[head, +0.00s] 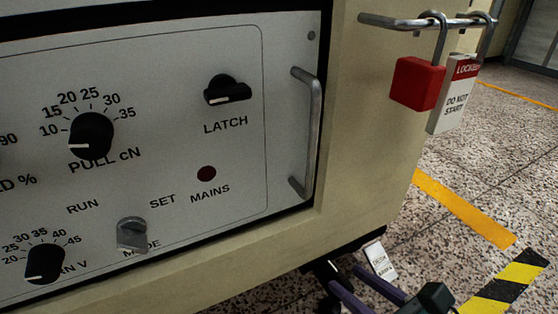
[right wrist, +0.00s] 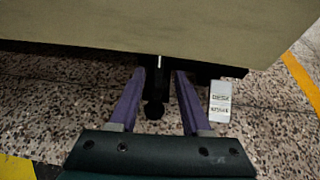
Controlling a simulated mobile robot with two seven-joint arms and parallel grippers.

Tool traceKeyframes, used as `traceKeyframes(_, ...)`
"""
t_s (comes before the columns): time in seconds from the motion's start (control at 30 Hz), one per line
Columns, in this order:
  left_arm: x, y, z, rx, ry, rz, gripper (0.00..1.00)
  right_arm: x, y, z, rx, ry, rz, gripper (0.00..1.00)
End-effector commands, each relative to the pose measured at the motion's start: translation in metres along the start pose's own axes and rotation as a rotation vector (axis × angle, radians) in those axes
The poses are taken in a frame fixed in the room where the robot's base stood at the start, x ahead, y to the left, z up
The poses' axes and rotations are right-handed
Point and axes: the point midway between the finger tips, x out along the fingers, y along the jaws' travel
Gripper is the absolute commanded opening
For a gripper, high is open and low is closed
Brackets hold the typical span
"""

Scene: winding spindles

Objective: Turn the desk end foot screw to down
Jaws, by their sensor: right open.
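The desk end foot screw (right wrist: 154,108) is a small black part with a rounded lower end, hanging under the cabinet's bottom edge in the right wrist view. In the head view the dark screw (head: 326,272) is partly hidden by a finger. A white tag beside it (right wrist: 220,100) reads "DESK" with a second word I cannot read surely; the tag also shows in the head view (head: 380,260). My right gripper (right wrist: 160,76) is open, its two purple fingers on either side of the screw with gaps visible; it shows at the bottom of the head view (head: 348,278). My left gripper is out of view.
The beige cabinet (head: 375,130) stands directly above the gripper. Its panel (head: 150,190) has dials and a metal handle (head: 312,130). A red padlock (head: 418,84) and lockout tag hang from a rail. Speckled floor with yellow tape (head: 463,208) is clear at the right.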

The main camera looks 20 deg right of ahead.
Motion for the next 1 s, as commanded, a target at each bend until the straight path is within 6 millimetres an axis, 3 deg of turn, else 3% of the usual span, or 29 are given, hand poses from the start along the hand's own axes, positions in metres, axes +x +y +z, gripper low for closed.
traceKeyframes(0.03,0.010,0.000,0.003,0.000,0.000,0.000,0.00,0.012,0.000,-0.004,0.001,-0.002,0.000,0.47)
traceKeyframes(0.2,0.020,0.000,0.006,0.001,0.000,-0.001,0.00,0.033,0.000,-0.003,0.000,-0.001,0.000,0.47)
traceKeyframes(0.57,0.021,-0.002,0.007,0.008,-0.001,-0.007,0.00,0.040,0.001,0.000,0.000,0.001,0.000,0.47)
traceKeyframes(1.0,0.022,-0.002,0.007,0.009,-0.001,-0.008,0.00,0.039,0.001,0.000,0.000,0.001,0.001,0.00)
